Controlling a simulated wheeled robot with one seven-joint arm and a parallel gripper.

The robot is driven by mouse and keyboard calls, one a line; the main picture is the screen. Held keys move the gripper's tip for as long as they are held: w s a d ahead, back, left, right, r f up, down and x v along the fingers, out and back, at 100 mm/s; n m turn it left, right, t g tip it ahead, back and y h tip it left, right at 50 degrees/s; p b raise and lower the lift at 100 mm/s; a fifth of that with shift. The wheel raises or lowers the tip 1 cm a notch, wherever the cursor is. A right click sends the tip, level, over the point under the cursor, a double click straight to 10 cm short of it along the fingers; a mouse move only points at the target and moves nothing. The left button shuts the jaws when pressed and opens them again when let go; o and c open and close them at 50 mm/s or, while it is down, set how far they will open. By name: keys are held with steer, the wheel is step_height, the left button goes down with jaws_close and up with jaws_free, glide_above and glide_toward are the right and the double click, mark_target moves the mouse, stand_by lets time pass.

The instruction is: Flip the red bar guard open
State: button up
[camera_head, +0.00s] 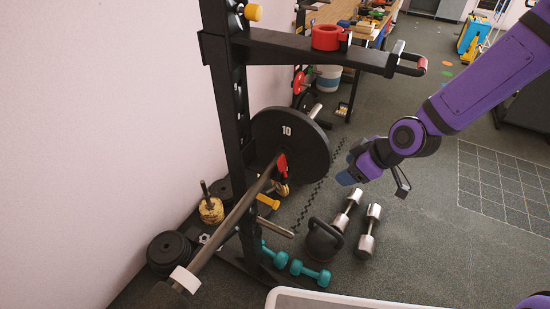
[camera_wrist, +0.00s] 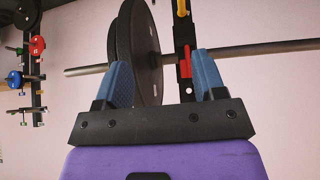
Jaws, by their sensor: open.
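A red bar guard (camera_head: 282,163) sits at the bar on the black rack post, just in front of the black weight plate (camera_head: 290,142) marked 10. In the wrist view the red guard (camera_wrist: 185,68) shows upright against the post, close to the right fingertip in the picture. The steel bar (camera_head: 232,223) runs through the plate; it also crosses the wrist view (camera_wrist: 260,50). My gripper (camera_head: 350,168) is to the right of the plate and guard, apart from them. Its blue fingers (camera_wrist: 160,65) are open and hold nothing; the plate and guard show beyond the gap.
A kettlebell (camera_head: 323,241), silver dumbbells (camera_head: 369,232) and teal dumbbells (camera_head: 310,274) lie on the floor. The pink wall stands behind the rack. Floor to the right is open.

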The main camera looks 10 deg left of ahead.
steer(key=a+f+y, duration=0.1)
steer(key=a+y, duration=0.2)
steer(key=a, duration=0.3)
steer(key=t+y, duration=0.1)
steer(key=y, duration=0.2)
glide_toward(283, 159)
steer(key=a, duration=0.2)
steer(key=x, duration=1)
steer(key=shift+w+a+f, duration=0.1)
steer(key=shift+w+f, duration=0.05)
steer(key=shift+f, duration=0.15)
steer(key=shift+c, duration=0.5)
jaws_close()
